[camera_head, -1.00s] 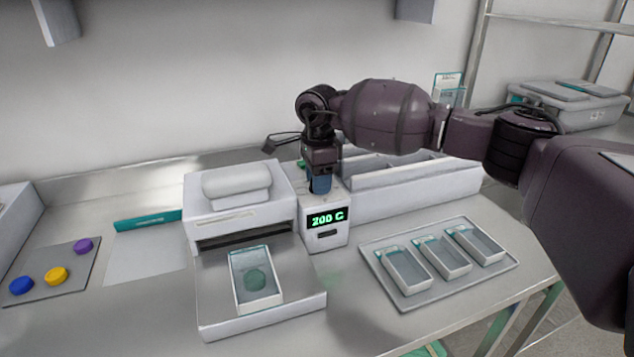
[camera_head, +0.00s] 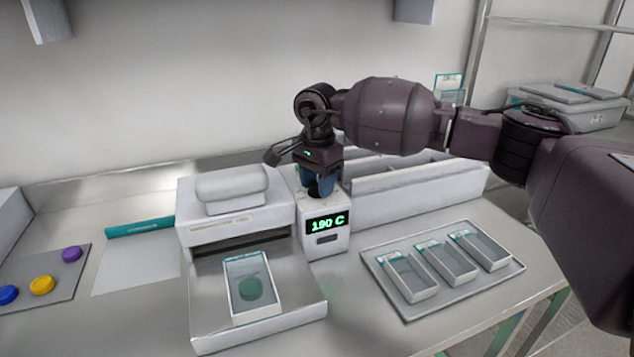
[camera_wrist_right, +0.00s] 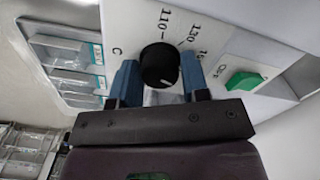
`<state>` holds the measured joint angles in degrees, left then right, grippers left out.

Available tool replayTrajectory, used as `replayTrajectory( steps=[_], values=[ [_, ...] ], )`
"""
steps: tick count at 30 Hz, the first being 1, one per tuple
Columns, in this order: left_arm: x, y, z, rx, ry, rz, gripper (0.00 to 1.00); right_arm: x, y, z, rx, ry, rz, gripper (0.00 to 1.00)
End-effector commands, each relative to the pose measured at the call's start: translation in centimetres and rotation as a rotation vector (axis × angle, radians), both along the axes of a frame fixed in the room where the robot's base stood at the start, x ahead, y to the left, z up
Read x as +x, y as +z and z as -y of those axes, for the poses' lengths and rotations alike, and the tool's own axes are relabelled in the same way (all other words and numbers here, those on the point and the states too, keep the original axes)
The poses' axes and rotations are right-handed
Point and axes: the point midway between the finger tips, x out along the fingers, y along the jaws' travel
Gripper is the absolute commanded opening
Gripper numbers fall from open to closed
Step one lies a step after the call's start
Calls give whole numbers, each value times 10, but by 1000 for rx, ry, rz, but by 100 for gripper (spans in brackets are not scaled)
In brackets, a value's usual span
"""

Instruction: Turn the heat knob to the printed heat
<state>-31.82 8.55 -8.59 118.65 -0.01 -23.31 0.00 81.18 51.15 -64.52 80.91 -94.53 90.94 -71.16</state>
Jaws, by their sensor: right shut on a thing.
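The black round heat knob (camera_wrist_right: 160,65) sits on the white control box (camera_head: 325,243), with a white pointer line and a printed scale around it; "110" and "130" are readable. My right gripper (camera_wrist_right: 160,75) has its blue fingers on either side of the knob and is shut on it. In the head view my right gripper (camera_head: 319,186) points down onto the box top and mostly hides the knob. I cannot make out a printed target heat. My left gripper is out of view.
A white sealer-like machine (camera_head: 235,215) stands left of the box, with a clear-lidded tray (camera_head: 252,285) on its front plate. A green OFF switch (camera_wrist_right: 245,82) is beside the knob. A tray (camera_head: 443,268) of three small boxes lies right. Colored discs (camera_head: 42,285) lie far left.

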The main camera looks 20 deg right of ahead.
Motion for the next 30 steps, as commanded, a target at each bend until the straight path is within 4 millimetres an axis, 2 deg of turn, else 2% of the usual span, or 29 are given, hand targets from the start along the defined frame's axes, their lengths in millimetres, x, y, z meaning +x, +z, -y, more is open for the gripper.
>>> replayTrajectory(
  steps=[8, 9, 14, 23, 26, 30],
  values=[
    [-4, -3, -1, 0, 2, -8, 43, 1, 3, 0, 1, -1, 5, 18],
    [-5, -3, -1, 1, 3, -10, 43, 1, 3, 0, 1, -1, 5, 44],
    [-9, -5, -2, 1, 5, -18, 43, 0, 2, 0, 1, -1, 4, 67],
    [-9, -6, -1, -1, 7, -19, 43, 0, 2, 0, 1, -1, 2, 67],
    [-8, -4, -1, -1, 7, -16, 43, 1, 9, 0, 1, -1, 4, 67],
    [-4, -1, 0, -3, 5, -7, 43, 1, 30, 0, 1, -1, 6, 67]
  ],
)
